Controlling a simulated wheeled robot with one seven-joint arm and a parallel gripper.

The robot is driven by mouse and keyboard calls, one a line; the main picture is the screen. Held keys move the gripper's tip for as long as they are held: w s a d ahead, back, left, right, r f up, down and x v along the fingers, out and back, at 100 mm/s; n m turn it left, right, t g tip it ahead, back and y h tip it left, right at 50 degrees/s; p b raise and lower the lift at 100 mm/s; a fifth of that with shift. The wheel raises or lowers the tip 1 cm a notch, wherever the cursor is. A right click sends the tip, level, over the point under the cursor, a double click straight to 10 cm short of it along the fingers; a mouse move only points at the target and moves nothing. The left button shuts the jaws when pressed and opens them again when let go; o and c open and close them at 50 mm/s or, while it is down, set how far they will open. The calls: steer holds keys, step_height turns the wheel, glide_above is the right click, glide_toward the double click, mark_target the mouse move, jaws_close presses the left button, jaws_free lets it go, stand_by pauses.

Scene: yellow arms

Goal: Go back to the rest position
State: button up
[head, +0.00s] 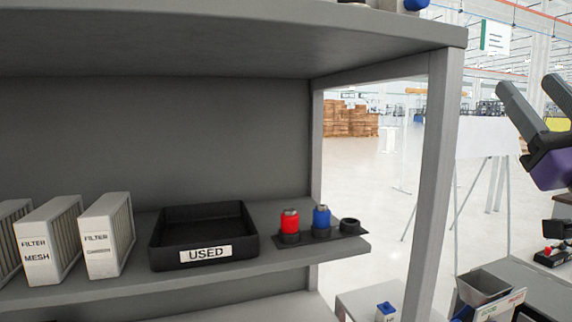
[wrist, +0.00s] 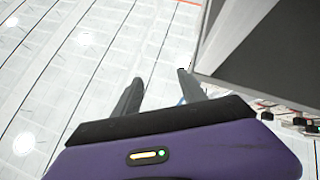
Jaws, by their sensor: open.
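My gripper (head: 527,82) is at the far right of the head view, raised and to the right of the shelf unit's front post. Its purple body is partly cut off by the picture's edge. The two grey fingers point up and to the left, spread apart with nothing between them. In the wrist view my gripper (wrist: 160,77) is also open and empty, with bright lined floor beyond the fingertips. No object touches the fingers.
The grey shelf (head: 345,249) holds a black USED tray (head: 163,247), filter boxes (head: 107,236), and a red bottle (head: 290,221) and blue bottle (head: 321,217) in a black holder. The grey post (head: 437,170) stands left of my gripper. A workbench (head: 540,287) lies below it.

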steer(key=s+a+f+m+g+h, duration=0.1)
steer(key=s+f+m+h, duration=0.15)
steer(key=f, duration=0.75)
steer(key=s+a+f+m+g+h, duration=0.15)
steer(key=s+f, duration=0.25)
steer(key=f, duration=0.7)
steer(key=s+a+f+m+g+h, duration=0.1)
steer(key=s+f+m+h, duration=0.15)
steer(key=f, duration=0.75)
steer(key=s+a+f+n+g+y, duration=0.1)
steer(key=s+a+f+g, duration=0.3)
steer(key=s+f, duration=0.7)
steer(key=s+a+f+n+g+y, duration=0.2)
steer(key=s+a+f+g+y, duration=0.2)
steer(key=s+f, duration=0.8)
steer(key=s+a, duration=0.1)
steer(key=s, duration=0.4)
steer(key=shift+s+a+f, duration=0.2)
steer(key=shift+a+f, duration=0.05)
